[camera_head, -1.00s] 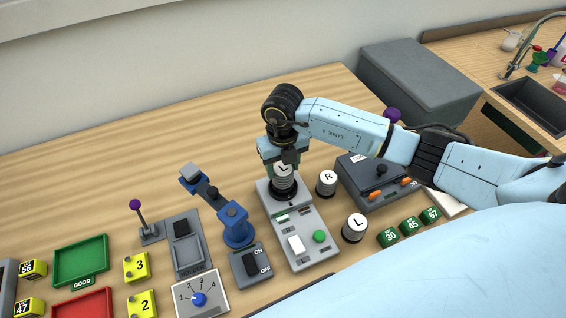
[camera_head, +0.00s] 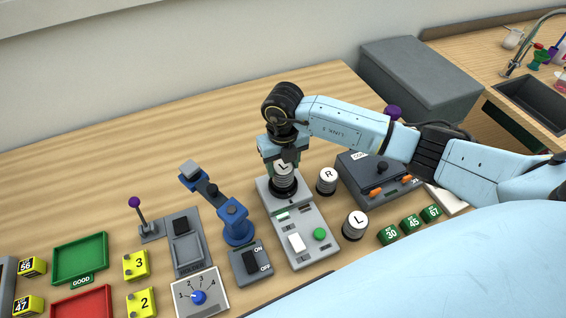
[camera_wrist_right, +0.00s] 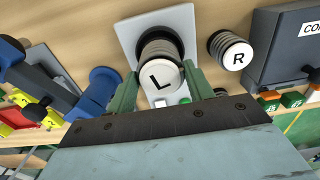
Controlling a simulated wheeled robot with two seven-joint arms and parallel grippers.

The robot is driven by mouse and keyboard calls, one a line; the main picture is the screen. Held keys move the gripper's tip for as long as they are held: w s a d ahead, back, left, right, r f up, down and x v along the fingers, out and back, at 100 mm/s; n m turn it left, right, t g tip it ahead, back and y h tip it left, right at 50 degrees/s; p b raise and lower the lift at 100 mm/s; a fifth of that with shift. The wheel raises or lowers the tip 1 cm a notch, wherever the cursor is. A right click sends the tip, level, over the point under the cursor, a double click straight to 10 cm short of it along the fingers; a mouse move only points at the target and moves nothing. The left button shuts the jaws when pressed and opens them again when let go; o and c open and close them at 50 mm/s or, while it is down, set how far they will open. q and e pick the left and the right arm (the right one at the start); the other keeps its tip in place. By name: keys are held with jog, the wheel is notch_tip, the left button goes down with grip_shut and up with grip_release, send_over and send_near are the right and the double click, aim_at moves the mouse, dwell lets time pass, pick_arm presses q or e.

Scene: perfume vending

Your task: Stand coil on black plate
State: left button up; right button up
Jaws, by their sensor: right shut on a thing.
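A silvery ribbed coil (camera_head: 283,175) with a white top marked L stands upright over the round black plate (camera_head: 284,191) at the back end of a grey device. My right gripper (camera_head: 283,158) is shut on this coil from above and behind. In the right wrist view the coil (camera_wrist_right: 162,79) sits between the green fingers, with the black plate (camera_wrist_right: 160,34) around its far end. The coil's bottom looks to be at the plate, but I cannot tell whether it bears on it. My left gripper is not in view.
An R coil (camera_head: 327,181) stands just right of the device (camera_head: 313,249). Another L coil (camera_head: 355,225) stands nearer the front. A dark grey box (camera_head: 358,180) with orange switches is at right, and a blue small arm (camera_head: 236,221) is at left. The table behind is clear.

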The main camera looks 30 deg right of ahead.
jog(key=shift+f+b, duration=0.55)
jog(key=shift+f, duration=0.15)
dwell(0.8)
jog(key=o, duration=1.4)
jog(key=shift+o, duration=0.2)
jog(key=shift+r, duration=0.15)
jog(key=shift+r+p, duration=2.75)
jog(key=shift+r, duration=0.65)
jog(key=shift+f, duration=0.1)
